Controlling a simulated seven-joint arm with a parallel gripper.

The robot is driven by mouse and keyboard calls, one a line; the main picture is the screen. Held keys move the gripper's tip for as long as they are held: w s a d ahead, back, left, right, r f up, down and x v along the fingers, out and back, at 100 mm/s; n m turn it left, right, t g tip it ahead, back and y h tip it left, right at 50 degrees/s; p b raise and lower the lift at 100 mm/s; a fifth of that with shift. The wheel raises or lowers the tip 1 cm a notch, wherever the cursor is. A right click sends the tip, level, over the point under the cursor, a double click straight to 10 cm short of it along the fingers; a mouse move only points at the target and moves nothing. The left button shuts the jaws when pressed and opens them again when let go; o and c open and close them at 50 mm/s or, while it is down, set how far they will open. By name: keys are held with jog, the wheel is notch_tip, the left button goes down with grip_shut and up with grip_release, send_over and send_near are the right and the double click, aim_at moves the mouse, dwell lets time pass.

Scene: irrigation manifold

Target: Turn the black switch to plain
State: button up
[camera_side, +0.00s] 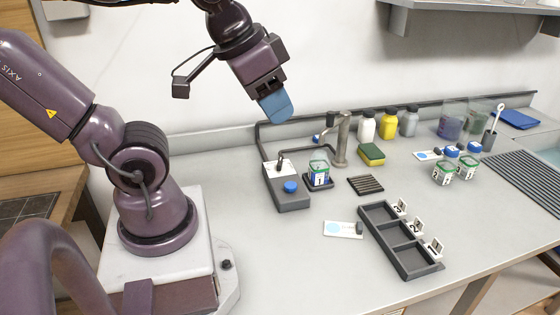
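A small black switch (280,163) stands on the white top plate at the back of a grey box (291,204) on the counter. Its markings are too small to read, so I cannot tell which setting it points to. A round blue button (290,187) sits on the same box, in front of the switch. My gripper (275,108) is in the air above and behind the box, apart from the switch. Its blue fingers point down and look close together. I cannot tell from this angle whether they are open or shut.
A numbered jar (319,174) stands on a dark pad right of the box, near a metal tap (341,140). A black three-part tray (412,254) lies front right. Several bottles, two more jars (443,172) and a sponge (371,154) stand further right.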

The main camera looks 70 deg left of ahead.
jog(key=o, duration=0.5)
jog(key=a+f, duration=0.1)
jog(key=w+a+n+g, duration=0.1)
jog(key=w+a+f+n+g, duration=0.1)
jog(key=a, duration=0.1)
jog(key=shift+f+y, duration=0.35)
jog(key=shift+y, duration=0.05)
jog(key=shift+c, duration=0.2)
jog(key=m+g+h, duration=0.1)
jog(key=m+g, duration=0.2)
jog(key=m, duration=0.5)
send_near(281, 161)
notch_tip(281, 161, down, 9)
jog(key=shift+f, duration=0.15)
jog(key=c, duration=0.9)
